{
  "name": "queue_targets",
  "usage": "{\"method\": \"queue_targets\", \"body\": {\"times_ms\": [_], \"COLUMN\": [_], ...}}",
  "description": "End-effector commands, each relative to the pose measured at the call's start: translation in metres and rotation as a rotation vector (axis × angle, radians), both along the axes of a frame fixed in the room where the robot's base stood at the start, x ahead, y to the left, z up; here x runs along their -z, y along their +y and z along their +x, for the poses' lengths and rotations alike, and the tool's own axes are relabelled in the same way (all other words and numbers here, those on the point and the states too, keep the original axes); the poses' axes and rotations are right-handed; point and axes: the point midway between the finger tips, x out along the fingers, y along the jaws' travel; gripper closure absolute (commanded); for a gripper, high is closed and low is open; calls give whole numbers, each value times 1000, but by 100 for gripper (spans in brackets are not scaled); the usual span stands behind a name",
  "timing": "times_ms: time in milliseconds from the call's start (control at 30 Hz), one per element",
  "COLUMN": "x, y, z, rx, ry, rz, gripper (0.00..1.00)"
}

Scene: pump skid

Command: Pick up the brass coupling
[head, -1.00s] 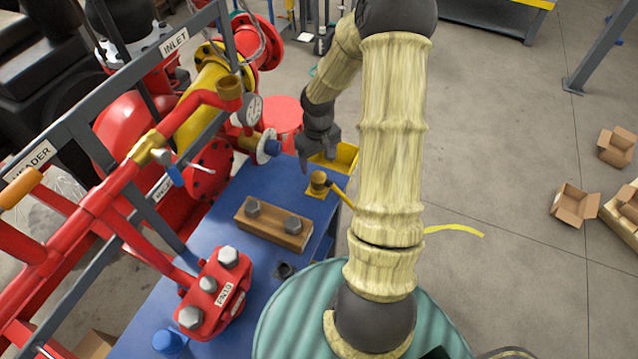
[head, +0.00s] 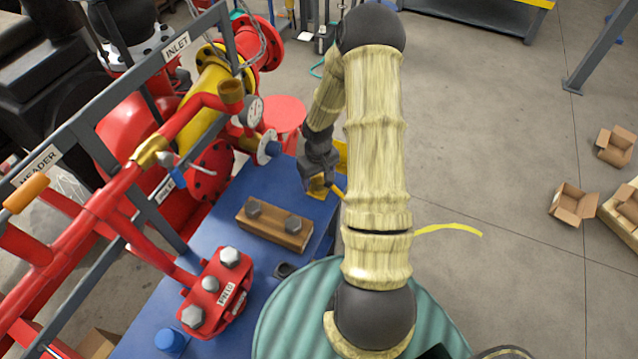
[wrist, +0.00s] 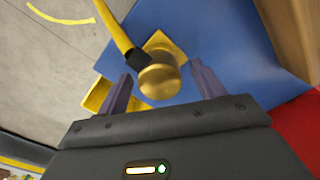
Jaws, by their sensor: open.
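The brass coupling (wrist: 160,80) is a rounded gold-coloured piece standing by a yellow square patch (wrist: 165,42) on the blue bench top (wrist: 215,40). In the wrist view it lies between the two fingers of my gripper (wrist: 160,88), with gaps on both sides. My gripper is open and no finger visibly touches the coupling. A yellow handle or strap with a black end (wrist: 122,32) meets the coupling at its side. In the head view my gripper (head: 318,180) is over the coupling and hides most of it.
A wooden block with two bolts (head: 273,226) stands near the coupling. A yellow bin (head: 341,157) is behind my gripper. Red piping (head: 120,185) and a grey frame run along the left. A red flanged part (head: 217,294) sits at the bench front.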

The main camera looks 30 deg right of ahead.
Motion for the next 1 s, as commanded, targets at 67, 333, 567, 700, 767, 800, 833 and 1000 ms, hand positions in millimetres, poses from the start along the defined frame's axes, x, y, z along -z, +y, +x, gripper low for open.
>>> {"method": "queue_targets", "body": {"times_ms": [67,333,567,700,767,800,833,1000], "x": [5,5,5,5,5,5,5,5], "y": [0,0,0,0,0,0,0,0], "z": [0,0,0,0,0,0,0,0], "rx": [0,1,0,0,0,0,0,0], "ry": [0,-1,-1,-1,-1,-1,-1,-1], "rz": [0,-1,0,0,0,0,0,-1], "gripper": [32,32,32,53,65,73,79,85]}}
